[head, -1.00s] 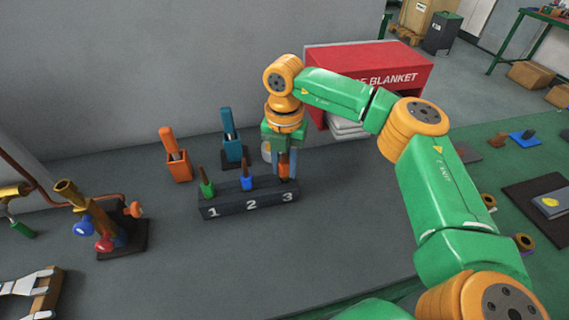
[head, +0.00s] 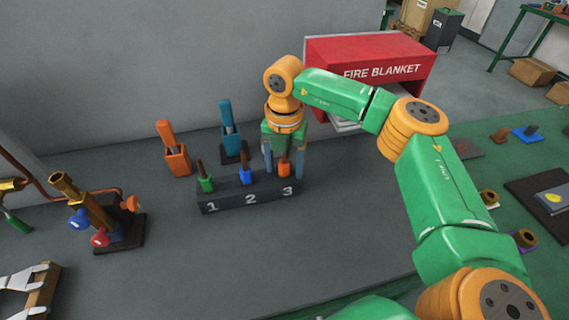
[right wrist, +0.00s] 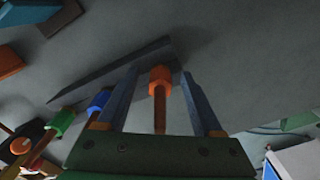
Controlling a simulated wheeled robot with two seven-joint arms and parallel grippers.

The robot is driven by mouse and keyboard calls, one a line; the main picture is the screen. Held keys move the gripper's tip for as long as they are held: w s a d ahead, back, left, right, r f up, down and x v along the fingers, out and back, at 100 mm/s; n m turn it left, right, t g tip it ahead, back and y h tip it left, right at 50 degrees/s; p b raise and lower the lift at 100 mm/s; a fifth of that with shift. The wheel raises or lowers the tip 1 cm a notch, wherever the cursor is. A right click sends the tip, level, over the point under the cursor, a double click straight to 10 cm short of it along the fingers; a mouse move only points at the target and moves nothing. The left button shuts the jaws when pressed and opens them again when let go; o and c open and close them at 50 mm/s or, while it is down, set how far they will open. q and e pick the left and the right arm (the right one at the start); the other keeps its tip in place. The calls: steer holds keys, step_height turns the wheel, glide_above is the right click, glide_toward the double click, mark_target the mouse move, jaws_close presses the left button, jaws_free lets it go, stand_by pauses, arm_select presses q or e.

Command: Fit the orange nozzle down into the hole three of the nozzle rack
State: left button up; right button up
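The dark nozzle rack (head: 232,203) stands on the bench with holes marked 1, 2 and 3. The orange nozzle (head: 284,169) stands upright at hole three, its collar at the rack top; its lower end is hidden. My right gripper (head: 284,174) is above it, open, with a finger on each side. In the right wrist view, the orange nozzle (right wrist: 160,78) shows between the fingers with gaps on both sides. A green nozzle (head: 206,184) stands at hole one and a blue nozzle (head: 245,176) at hole two.
An orange holder (head: 178,161) and a blue holder (head: 231,140) stand behind the rack. A brass torch fixture (head: 100,222) with red and blue knobs stands left. A red fire blanket box (head: 370,65) is behind my right arm. The bench before the rack is clear.

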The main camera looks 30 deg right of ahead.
steer(key=shift+r+b, duration=0.45)
steer(key=shift+r, duration=3.15)
steer(key=shift+s+f, duration=0.1)
